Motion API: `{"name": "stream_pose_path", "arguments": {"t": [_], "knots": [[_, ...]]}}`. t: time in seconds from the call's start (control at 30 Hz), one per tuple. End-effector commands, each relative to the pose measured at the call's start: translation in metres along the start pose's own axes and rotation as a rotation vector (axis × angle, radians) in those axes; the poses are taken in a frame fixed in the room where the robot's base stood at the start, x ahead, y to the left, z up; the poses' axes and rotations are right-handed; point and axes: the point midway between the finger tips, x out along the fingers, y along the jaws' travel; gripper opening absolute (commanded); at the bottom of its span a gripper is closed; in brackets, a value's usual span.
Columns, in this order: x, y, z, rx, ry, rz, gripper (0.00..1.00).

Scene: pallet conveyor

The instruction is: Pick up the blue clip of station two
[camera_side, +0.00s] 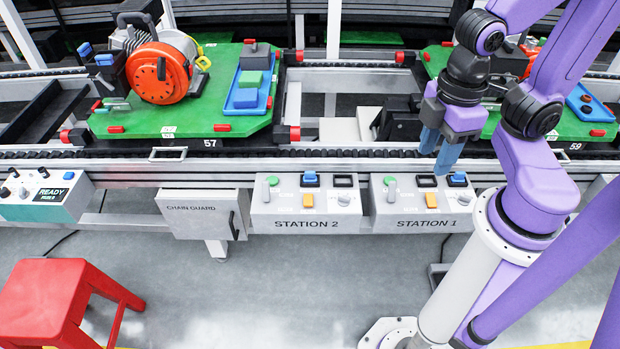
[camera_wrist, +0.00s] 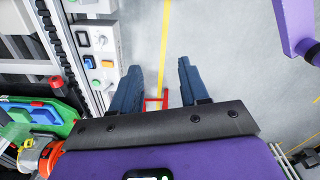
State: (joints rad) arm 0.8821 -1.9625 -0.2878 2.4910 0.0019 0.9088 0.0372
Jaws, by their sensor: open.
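The blue clip (camera_side: 311,179) of station two sits in the left of two dark slots on the grey STATION 2 panel (camera_side: 262,221) in the side view. The right slot (camera_side: 343,181) is empty. My gripper (camera_side: 438,152) is open and empty, above and to the right of that clip, over the conveyor edge near the STATION 1 panel. In the wrist view my gripper (camera_wrist: 158,68) has its two blue fingers apart with only floor and a red stool between them. A panel with a blue piece (camera_wrist: 88,62) shows at upper left there; its label cannot be read.
The STATION 1 panel (camera_side: 380,221) has its own blue clip (camera_side: 457,179) in its right slot. Both panels carry a green-topped lever, an orange button and a knob. A green pallet (camera_side: 190,127) with an orange reel stands behind. A red stool (camera_side: 52,304) is at lower left.

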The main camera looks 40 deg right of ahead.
Motion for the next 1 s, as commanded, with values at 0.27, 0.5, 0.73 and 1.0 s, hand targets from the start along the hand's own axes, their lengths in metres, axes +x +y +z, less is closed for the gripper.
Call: {"name": "stream_pose_path", "arguments": {"t": [0.27, 0.5, 0.73, 1.0], "knots": [[0.008, 0.04, -0.054, 0.501, -0.007, 0.006, 0.45], [0.023, 0.09, -0.102, 1.021, -0.008, 0.013, 0.45], [0.043, 0.142, -0.136, 1.518, -0.009, 0.02, 0.45], [0.073, 0.208, -0.157, 2.104, -0.007, 0.029, 0.45]]}}
